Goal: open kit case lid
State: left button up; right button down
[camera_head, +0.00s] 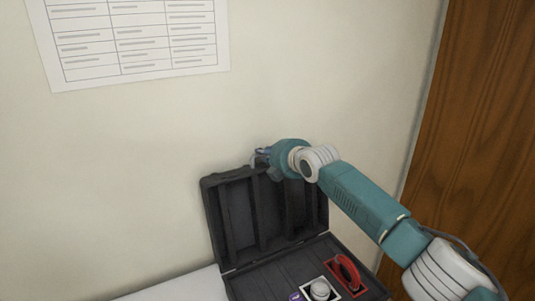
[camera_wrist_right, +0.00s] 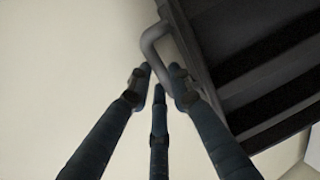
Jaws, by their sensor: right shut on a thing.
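The kit case stands open on a white surface, its dark lid (camera_head: 240,215) raised nearly upright against the wall and its base (camera_head: 262,283) flat below. My right gripper (camera_head: 262,157) is at the top edge of the lid. In the right wrist view my right gripper (camera_wrist_right: 160,77) is shut on the lid's grey handle (camera_wrist_right: 149,38), with fingers on either side of its lower end. The lid's ribbed dark side (camera_wrist_right: 245,60) fills the right of that view. My left gripper is not in view.
The base holds a red-handled item (camera_head: 347,270), a round white item (camera_head: 320,289) and a small purple item (camera_head: 296,296). A printed sheet (camera_head: 135,45) hangs on the wall. A wooden panel (camera_head: 480,120) stands at right. The white surface (camera_head: 185,288) is bare left of the case.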

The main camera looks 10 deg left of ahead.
jog(key=c, duration=2)
grip_release()
jog(key=shift+w+r, duration=0.15)
jog(key=shift+r, duration=0.8)
jog(key=o, duration=0.4)
jog(key=shift+w+a, duration=0.15)
jog(key=shift+a, duration=0.05)
jog(key=shift+w+a+f, duration=0.25)
jog(key=shift+w+f, duration=0.1)
jog(key=shift+f, duration=0.2)
jog(key=shift+s+d, duration=0.15)
jog(key=shift+s, duration=0.1)
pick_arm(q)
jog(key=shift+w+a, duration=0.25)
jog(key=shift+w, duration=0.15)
pick_arm(e)
jog(key=v, duration=1.2)
jog(key=shift+f, duration=0.1)
jog(key=shift+w, duration=0.1)
